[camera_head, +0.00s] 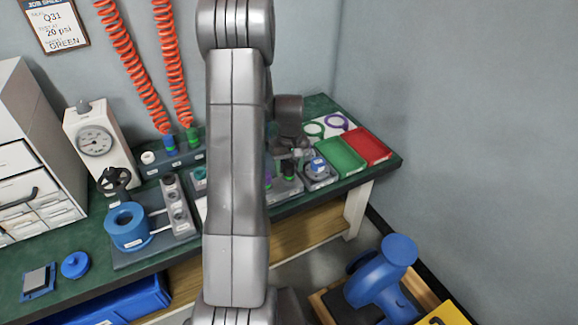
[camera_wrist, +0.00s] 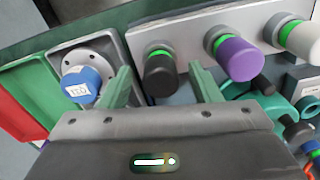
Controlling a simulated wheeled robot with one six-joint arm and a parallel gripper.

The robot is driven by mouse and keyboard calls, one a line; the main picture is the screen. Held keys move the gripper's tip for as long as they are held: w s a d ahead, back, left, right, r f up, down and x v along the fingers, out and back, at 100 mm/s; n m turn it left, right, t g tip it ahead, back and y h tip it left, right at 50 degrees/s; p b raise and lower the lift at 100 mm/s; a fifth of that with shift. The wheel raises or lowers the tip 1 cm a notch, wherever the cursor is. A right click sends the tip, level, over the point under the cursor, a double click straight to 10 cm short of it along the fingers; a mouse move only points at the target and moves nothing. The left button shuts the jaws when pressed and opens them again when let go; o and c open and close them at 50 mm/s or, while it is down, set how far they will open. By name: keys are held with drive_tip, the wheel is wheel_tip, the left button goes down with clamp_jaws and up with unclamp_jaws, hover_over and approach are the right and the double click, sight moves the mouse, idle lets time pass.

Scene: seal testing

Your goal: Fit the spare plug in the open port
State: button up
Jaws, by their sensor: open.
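In the wrist view a grey block holds a black plug (camera_wrist: 160,78), a purple plug (camera_wrist: 233,58) and a white plug (camera_wrist: 303,40), each with a green ring. My gripper (camera_wrist: 158,70) is open, its two green fingers on either side of the black plug in the picture. I cannot tell whether they touch it. In the head view my gripper (camera_head: 289,140) is over the right part of the bench, and my arm hides much of the block. I cannot tell which plug is the spare, nor make out an open port.
A blue-capped flange (camera_wrist: 82,82) sits in a grey tray beside the block. Green (camera_head: 341,158) and red (camera_head: 368,146) trays lie at the bench's right end. A blue valve assembly (camera_head: 128,226), a gauge (camera_head: 96,142) and orange coiled hoses (camera_head: 133,65) are left of my arm.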

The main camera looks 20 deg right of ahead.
wheel_tip(320, 180, up, 14)
drive_tip(key=p, duration=0.1)
idle(0.4)
drive_tip(key=shift+d+f, duration=0.1)
drive_tip(key=shift+f, duration=0.05)
wheel_tip(320, 180, down, 14)
drive_tip(key=shift+r+b, duration=0.1)
drive_tip(key=shift+b, duration=0.4)
drive_tip(key=shift+r, duration=0.3)
drive_tip(key=shift+r+p, duration=0.15)
drive_tip(key=shift+p, duration=0.15)
